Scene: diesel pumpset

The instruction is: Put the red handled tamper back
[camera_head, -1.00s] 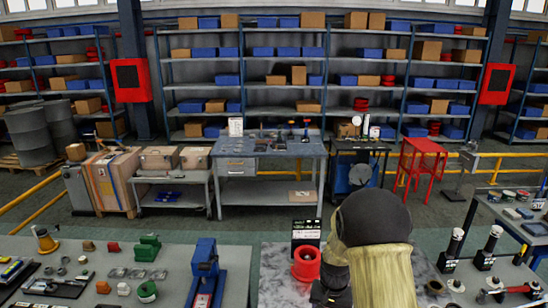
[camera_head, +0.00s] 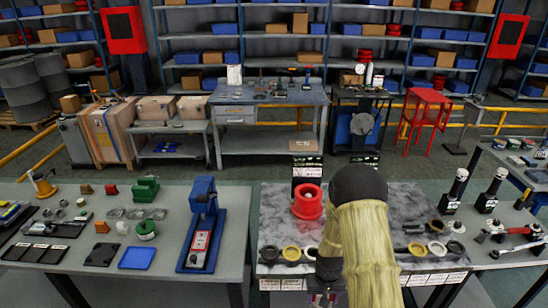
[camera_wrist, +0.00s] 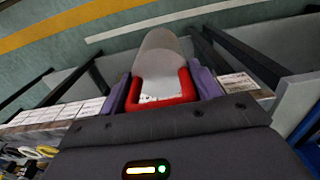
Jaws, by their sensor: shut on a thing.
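In the wrist view my gripper (camera_wrist: 162,88) is shut on the red handle of the tamper (camera_wrist: 181,92). The purple fingers stand on either side of the red handle. A pale grey rounded body (camera_wrist: 160,52) extends beyond the handle, away from my gripper. In the head view my dark gripper end (camera_head: 328,268) is at the front edge of the marbled worktop, mostly behind my own arm. The tamper is largely hidden there. A red round holder-like piece (camera_head: 307,203) stands on the worktop, behind and left of my gripper.
The marbled worktop (camera_head: 275,225) carries several dark and yellow rings (camera_head: 291,253) and a black sign (camera_head: 307,172). Labels line its front edge. A blue press (camera_head: 203,225) stands on the grey table at left. Black-and-silver tools (camera_head: 488,190) stand at right.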

